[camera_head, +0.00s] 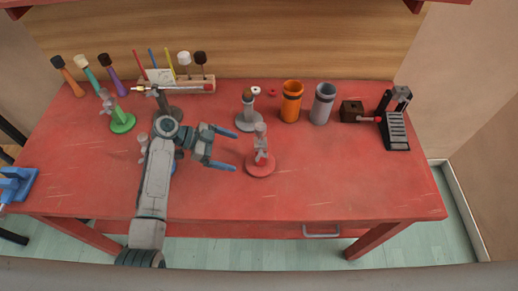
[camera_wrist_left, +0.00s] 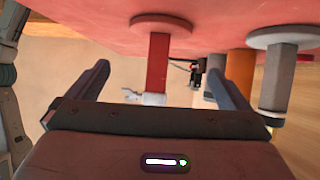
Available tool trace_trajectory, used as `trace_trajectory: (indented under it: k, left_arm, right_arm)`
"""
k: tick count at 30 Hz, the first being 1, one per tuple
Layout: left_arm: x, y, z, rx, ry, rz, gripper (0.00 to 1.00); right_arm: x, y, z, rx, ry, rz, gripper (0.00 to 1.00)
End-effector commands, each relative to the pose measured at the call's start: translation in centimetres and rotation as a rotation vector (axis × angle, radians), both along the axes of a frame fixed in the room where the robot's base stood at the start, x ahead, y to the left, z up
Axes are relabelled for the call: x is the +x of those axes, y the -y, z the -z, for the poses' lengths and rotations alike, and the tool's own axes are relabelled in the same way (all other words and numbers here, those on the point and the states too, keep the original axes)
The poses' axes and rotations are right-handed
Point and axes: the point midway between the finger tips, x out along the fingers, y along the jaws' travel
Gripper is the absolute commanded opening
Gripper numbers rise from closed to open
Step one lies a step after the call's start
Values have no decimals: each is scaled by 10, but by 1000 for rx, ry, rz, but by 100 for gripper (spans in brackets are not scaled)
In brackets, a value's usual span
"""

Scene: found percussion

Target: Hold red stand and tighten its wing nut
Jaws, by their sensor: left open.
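The red stand (camera_head: 260,169) is upright on the red table, with a round red base, a short post and a pale wing nut (camera_head: 262,157) on it. My left gripper (camera_head: 234,149) is open and empty, just left of the stand, with its two fingers pointing toward the post. In the left wrist view the picture is upside down: the red post (camera_wrist_left: 158,62) hangs from its disc base, between the two open fingers (camera_wrist_left: 158,80) and beyond them. The wing nut (camera_wrist_left: 147,97) shows at the lower end of the post. My right gripper is not in view.
A grey stand (camera_head: 248,123) is close behind the red one. A green stand (camera_head: 122,122) is at the left. Orange (camera_head: 291,102) and grey (camera_head: 322,104) cups stand behind, and a black-and-grey device (camera_head: 396,128) at the right. The right front of the table is clear.

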Motion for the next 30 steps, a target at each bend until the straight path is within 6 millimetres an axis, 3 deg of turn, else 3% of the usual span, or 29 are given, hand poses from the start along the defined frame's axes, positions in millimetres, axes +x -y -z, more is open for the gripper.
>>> trace_trajectory:
  k: [8, 24, 30]
  left_arm:
    - [2, 15, 7, -14, 12, 12, 100]
    - [2, 79, 43, -13, 12, 11, 100]
    - [2, 88, 47, -11, 12, 10, 100]
  right_arm:
    - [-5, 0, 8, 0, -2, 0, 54]
    - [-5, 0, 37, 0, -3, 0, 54]
    - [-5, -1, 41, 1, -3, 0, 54]
